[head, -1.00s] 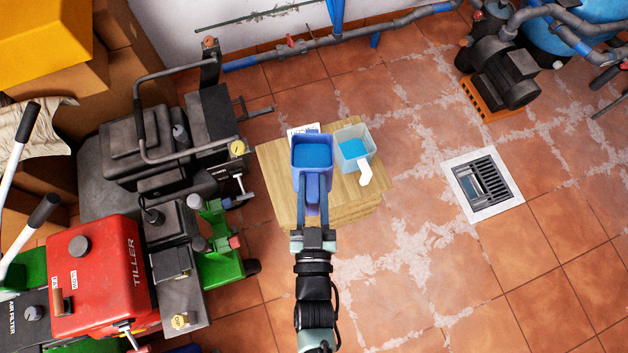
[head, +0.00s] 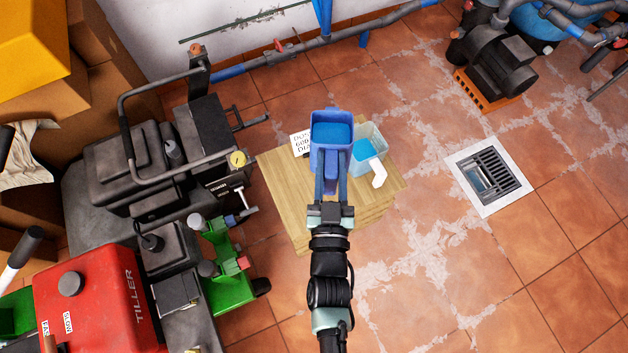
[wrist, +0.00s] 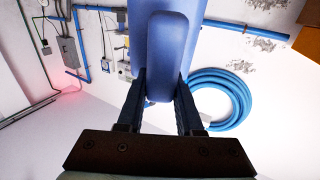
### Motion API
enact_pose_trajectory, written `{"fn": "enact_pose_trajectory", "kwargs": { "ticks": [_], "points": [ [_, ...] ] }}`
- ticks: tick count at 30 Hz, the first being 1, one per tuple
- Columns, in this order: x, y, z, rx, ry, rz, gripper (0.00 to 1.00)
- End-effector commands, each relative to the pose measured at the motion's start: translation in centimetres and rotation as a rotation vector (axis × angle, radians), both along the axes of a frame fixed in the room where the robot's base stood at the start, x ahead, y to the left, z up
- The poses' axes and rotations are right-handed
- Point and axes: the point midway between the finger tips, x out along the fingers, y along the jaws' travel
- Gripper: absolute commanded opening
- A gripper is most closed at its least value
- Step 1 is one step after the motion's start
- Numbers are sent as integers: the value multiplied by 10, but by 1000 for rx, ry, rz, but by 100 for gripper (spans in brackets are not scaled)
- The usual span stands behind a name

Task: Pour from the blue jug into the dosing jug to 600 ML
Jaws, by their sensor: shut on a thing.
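The blue jug (head: 331,160) is held by my gripper (head: 331,186), whose fingers are shut on its handle. It looks roughly upright, with blue liquid (head: 332,133) inside. In the wrist view the jug (wrist: 168,40) rises above my gripper (wrist: 160,95), with a finger on each side of the handle. The dosing jug (head: 374,140) is pale and translucent, with a white handle, and stands on the wooden stand. It holds some blue liquid (head: 364,150). The blue jug partly covers its left side. I cannot read its scale.
The wooden stand (head: 285,183) carries a white printed card (head: 301,144), partly hidden by the blue jug. A red tiller (head: 100,298) and black machinery stand close on the left. A floor drain (head: 488,176) and a pump (head: 498,68) are on the right. Tiled floor is clear between.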

Motion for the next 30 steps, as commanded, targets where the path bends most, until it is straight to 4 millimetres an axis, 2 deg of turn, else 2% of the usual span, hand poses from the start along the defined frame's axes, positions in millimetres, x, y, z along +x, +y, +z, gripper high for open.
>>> {"fn": "enact_pose_trajectory", "kwargs": {
  "ticks": [1, 3, 15, 21, 30],
  "points": [
    [8, -8, -13, -2, -18, -15, 0],
    [16, -19, -21, -2, -22, -31, 0],
    [51, -69, -50, -8, -52, -67, 0],
    [59, -87, -53, -9, -62, -63, 0],
    [62, -97, -53, -7, -69, -56, 0]
  ]
}}
